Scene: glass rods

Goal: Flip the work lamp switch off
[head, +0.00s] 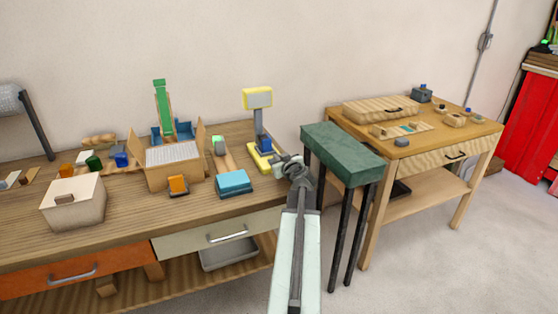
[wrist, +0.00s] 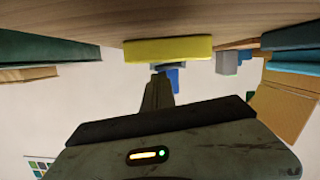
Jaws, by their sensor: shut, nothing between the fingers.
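The work lamp stands on the wooden bench in the head view, with a yellow head (head: 257,98), a dark column and a yellow base (head: 260,163). A blue part (head: 264,145) sits low on the lamp, and I cannot tell whether it is the switch or how it is set. My gripper (head: 279,160) is at the right side of the lamp base. In the wrist view, which looks upside down, my shut, empty gripper (wrist: 158,80) points at the lamp, overlapping the blue part (wrist: 173,78) below the yellow base (wrist: 168,49). Contact cannot be told.
A light blue block (head: 233,183) and an open cardboard box (head: 172,170) stand left of the lamp. A green-topped stand (head: 343,153) is close right of my arm. Another wooden table (head: 430,155) stands farther right. Bare floor lies at the lower right.

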